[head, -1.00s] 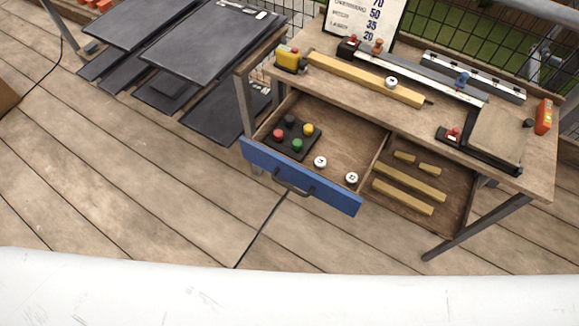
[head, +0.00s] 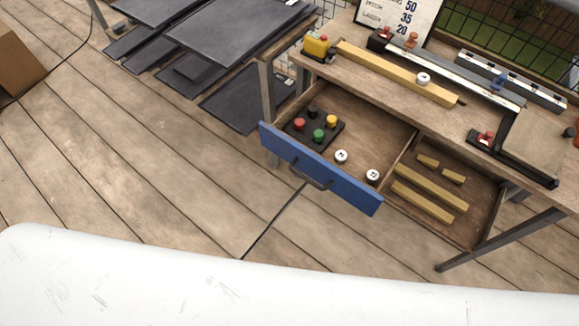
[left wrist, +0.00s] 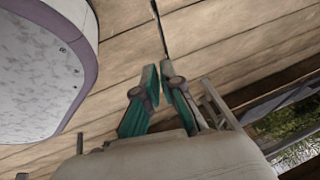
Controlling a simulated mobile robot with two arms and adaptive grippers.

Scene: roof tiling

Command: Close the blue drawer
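The blue drawer (head: 319,168) is pulled out from the wooden workbench (head: 497,112) in the head view, its blue front and dark handle (head: 311,174) facing the lower left. Inside it lies a dark plate with red, black, yellow and green knobs (head: 316,129), and two white round pieces (head: 341,156). Neither gripper shows in the head view. In the left wrist view my left gripper (left wrist: 158,68) has its two teal fingers a little apart, with a narrow gap and nothing between them. It points at the wooden deck. My right gripper is in neither view.
To the right of the drawer, a compartment (head: 480,222) holds several yellow wooden strips. A bench leg (head: 500,240) slants out at the lower right. Dark panels (head: 225,45) are stacked at the back. A cardboard box (head: 18,62) stands at far left. The deck (head: 150,165) before the drawer is clear.

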